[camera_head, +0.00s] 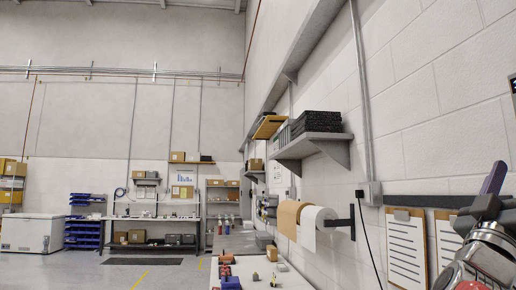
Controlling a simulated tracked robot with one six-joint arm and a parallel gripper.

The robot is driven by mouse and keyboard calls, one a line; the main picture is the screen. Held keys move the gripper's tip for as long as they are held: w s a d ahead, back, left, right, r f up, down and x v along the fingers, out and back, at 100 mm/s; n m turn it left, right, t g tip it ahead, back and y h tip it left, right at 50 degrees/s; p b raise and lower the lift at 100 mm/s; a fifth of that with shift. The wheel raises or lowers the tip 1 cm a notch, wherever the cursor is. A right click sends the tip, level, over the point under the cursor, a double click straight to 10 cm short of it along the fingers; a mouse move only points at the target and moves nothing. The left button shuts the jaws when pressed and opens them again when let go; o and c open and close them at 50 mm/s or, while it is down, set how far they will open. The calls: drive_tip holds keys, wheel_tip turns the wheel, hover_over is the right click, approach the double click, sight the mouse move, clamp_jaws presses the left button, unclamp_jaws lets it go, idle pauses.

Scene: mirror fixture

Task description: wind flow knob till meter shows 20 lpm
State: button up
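My arm enters at the lower right edge, close to the white block wall. The dark part at its end, which looks like my gripper (482,209), is partly cut off by the picture edge. A purple piece (494,178) sticks up from it; I cannot tell if it is part of the gripper or something held. No flow knob or meter can be made out in this view.
A bench (252,272) with small items runs along the right wall. Above it are a paper roll (313,224) and a shelf (313,146) with black trays. Clipboards (406,245) hang beside my arm. Open floor (60,272) lies to the left, with a white chest freezer (32,233) behind.

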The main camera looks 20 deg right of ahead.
drive_tip(key=x, duration=1.2)
drive_tip(key=shift+d+r, duration=0.1)
drive_tip(key=shift+d, duration=0.05)
drive_tip(key=shift+c, duration=0.4)
drive_tip(key=c, duration=0.9)
drive_tip(key=shift+d, duration=0.1)
drive_tip(key=shift+c, duration=0.3)
drive_tip(key=shift+w+m+g, duration=0.15)
drive_tip(key=shift+m+g, duration=0.25)
drive_tip(key=shift+m, duration=0.2)
